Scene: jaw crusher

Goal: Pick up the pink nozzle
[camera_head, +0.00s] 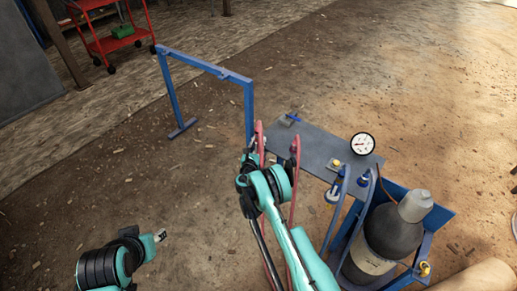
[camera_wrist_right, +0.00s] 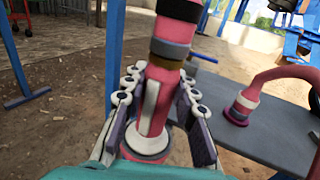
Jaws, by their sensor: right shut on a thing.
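The pink nozzle (camera_wrist_right: 155,108) stands upright in the middle of the right wrist view, with grey and dark bands above and a flared base below. My right gripper (camera_wrist_right: 160,82) has its fingers on both sides of it and is shut on it. In the head view the nozzle's pink top (camera_head: 258,132) shows just beyond my right arm, which hides most of the gripper. A second pink nozzle with a curved hose (camera_wrist_right: 240,106) rests on the grey table, right of my gripper. My left gripper (camera_head: 160,235) is at the lower left, away from the table; its fingers are too small to read.
The grey table (camera_head: 315,150) carries a round gauge (camera_head: 362,143) and a small blue item (camera_head: 293,118). A dark gas cylinder (camera_head: 393,235) stands in a blue frame at right. A blue stand (camera_head: 205,66) is behind. The dirt floor at left is clear.

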